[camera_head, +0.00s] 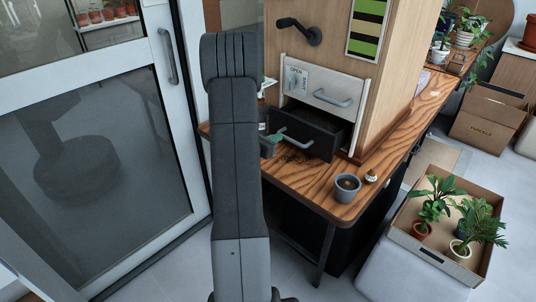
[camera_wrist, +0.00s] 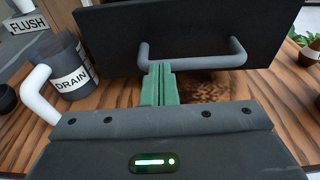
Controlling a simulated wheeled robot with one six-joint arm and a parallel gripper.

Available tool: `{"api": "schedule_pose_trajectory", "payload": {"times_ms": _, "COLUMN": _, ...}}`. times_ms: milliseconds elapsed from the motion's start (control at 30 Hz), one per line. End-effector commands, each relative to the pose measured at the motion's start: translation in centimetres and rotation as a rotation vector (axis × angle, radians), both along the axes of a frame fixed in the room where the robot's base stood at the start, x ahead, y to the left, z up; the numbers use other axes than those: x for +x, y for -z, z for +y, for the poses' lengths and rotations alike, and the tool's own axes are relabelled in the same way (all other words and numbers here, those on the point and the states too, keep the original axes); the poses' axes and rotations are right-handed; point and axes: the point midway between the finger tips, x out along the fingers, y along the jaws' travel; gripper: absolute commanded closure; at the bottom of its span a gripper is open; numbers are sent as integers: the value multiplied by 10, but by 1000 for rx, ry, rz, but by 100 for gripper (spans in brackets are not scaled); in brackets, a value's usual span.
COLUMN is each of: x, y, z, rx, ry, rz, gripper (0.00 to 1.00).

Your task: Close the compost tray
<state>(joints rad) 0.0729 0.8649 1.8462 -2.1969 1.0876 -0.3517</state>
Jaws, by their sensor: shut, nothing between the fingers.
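The compost tray appears to be the dark drawer (camera_head: 318,128) low in the wooden cabinet; it stands pulled out over the table. Its dark front (camera_wrist: 195,30) fills the top of the wrist view, with a grey bar handle (camera_wrist: 205,62) across it. My gripper (camera_head: 272,138) is at the tray's front, partly hidden behind my arm in the head view. In the wrist view its green fingers (camera_wrist: 160,68) are together and empty. Their tips overlap the left part of the handle; I cannot tell whether they touch it.
A grey mug marked DRAIN (camera_wrist: 62,68) stands left of my fingers. A grey pot (camera_head: 346,190) is near the table's (camera_head: 330,207) front corner. A glass door (camera_head: 95,130) stands left.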

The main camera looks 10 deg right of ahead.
Motion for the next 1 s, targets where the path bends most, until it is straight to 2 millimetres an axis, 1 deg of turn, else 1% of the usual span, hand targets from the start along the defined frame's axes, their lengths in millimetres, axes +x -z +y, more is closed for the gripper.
{"api": "schedule_pose_trajectory", "payload": {"times_ms": 33, "x": 10, "y": 6, "z": -14, "rx": 0, "ry": 6, "rz": -6, "gripper": 100}}
{"api": "schedule_pose_trajectory", "payload": {"times_ms": 200, "x": 44, "y": 6, "z": -57, "rx": -1, "ry": 6, "rz": -3, "gripper": 100}}
{"api": "schedule_pose_trajectory", "payload": {"times_ms": 400, "x": 77, "y": 5, "z": -98, "rx": -1, "ry": 3, "rz": -2, "gripper": 100}}
{"api": "schedule_pose_trajectory", "payload": {"times_ms": 500, "x": 89, "y": 4, "z": -114, "rx": -1, "ry": 2, "rz": -2, "gripper": 100}}
{"api": "schedule_pose_trajectory", "payload": {"times_ms": 600, "x": 98, "y": 3, "z": -125, "rx": 0, "ry": 2, "rz": -1, "gripper": 100}}
{"api": "schedule_pose_trajectory", "payload": {"times_ms": 700, "x": 104, "y": 3, "z": -133, "rx": 0, "ry": 2, "rz": 0, "gripper": 100}}
{"api": "schedule_pose_trajectory", "payload": {"times_ms": 1000, "x": 110, "y": -1, "z": -139, "rx": -2, "ry": 1, "rz": -2, "gripper": 100}}
